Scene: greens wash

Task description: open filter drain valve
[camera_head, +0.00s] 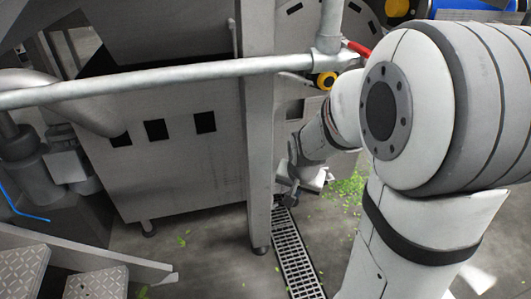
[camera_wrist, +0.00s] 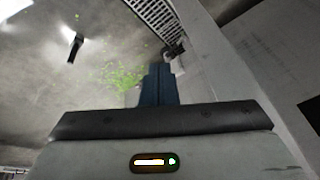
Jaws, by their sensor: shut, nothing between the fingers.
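My gripper (camera_wrist: 158,70) is shut and empty in the wrist view, its dark blue fingers together and pointing up the picture. A small dark fitting (camera_wrist: 174,52), possibly the drain valve, lies just beyond the fingertips beside the drain grate. I cannot tell whether the fingers touch it or how its handle stands. The valve cannot be clearly told apart from the gripper there.
A floor drain grate (camera_head: 297,262) runs toward the front. The grey post (camera_head: 260,130) and a horizontal pipe (camera_head: 150,78) stand close to my arm. A red handle (camera_head: 358,48) sits by the pipe joint. Green leaf scraps (camera_head: 347,188) litter the floor.

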